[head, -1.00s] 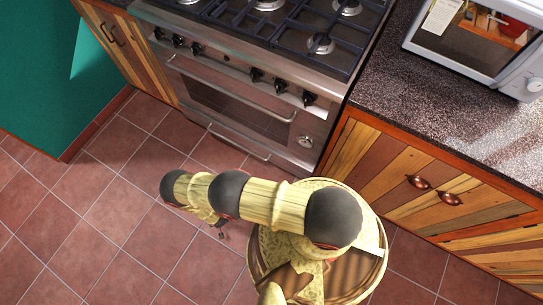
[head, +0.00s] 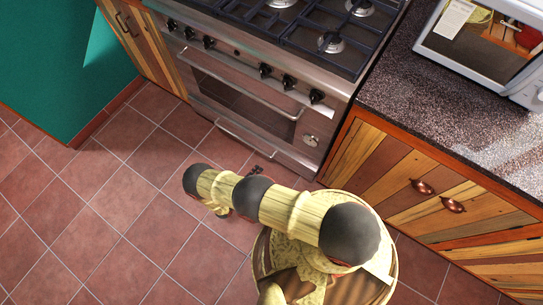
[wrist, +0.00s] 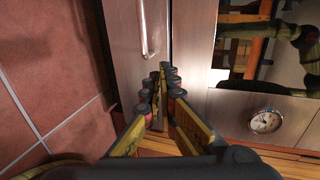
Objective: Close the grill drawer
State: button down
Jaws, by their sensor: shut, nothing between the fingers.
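The stove's grill drawer (head: 258,145) is the low steel panel with a bar handle below the oven door (head: 235,98). In the wrist view the drawer front (wrist: 130,65) stands at the left with its handle (wrist: 146,30). A dark seam parts it from the oven door (wrist: 190,60). I cannot tell how far the drawer stands out. My gripper (head: 257,170) is low in front of the drawer, partly hidden by my arm. In the wrist view my gripper (wrist: 165,80) is shut and empty, its tips close to the panel near the seam. Contact is unclear.
A round dial (wrist: 265,121) is on the stove front. Wooden cabinets (head: 420,195) stand to the right under a dark counter (head: 440,115) with a microwave (head: 480,40). Open tiled floor (head: 90,220) lies to the left, bounded by a green wall (head: 50,70).

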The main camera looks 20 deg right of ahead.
jog(key=b, duration=0.4)
send_near(275, 149)
jog(key=x, duration=0.5)
jog(key=shift+s+d+f, duration=0.1)
jog(key=shift+d+f, duration=0.1)
jog(key=shift+f, duration=0.2)
jog(key=shift+w+d+r, duration=0.1)
jog(key=shift+w+d, duration=0.25)
jog(key=shift+d, duration=0.05)
